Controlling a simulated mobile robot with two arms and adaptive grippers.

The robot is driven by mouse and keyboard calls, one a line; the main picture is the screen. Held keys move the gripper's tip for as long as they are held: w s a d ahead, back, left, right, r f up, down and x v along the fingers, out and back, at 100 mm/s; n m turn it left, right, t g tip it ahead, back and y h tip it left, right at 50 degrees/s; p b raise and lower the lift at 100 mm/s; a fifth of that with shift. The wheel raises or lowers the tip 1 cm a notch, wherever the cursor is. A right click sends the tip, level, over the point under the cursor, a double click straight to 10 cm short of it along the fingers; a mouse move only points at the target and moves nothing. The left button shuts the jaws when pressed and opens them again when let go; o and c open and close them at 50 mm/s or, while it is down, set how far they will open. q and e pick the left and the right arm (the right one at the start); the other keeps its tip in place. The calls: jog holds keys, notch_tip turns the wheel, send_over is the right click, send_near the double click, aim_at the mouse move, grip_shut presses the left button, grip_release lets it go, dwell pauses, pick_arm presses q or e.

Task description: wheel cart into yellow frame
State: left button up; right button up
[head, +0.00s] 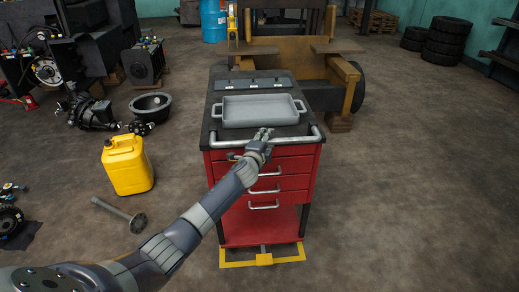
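The red tool cart (264,225) with a black top stands upright in the middle of the head view. Its grey handle bar (225,143) runs across the near side. The yellow frame (240,264) is on the floor at the cart's near foot; its near edge and short side pieces show, and the cart hides whatever lies behind. My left gripper (262,138) is at the handle bar, near its middle, overlapping it in the view. Whether its fingers are closed around the bar is too small to tell. My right gripper is not in view.
A grey tray (260,110) lies on the cart top. A yellow jerrycan (127,165) and a metal shaft (122,214) are on the floor to the left. The stripped forklift (290,65) stands close behind the cart. The floor to the right is clear.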

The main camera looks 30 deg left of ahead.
pick_arm(q)
jog(key=v, duration=1.1)
jog(key=shift+r, duration=0.15)
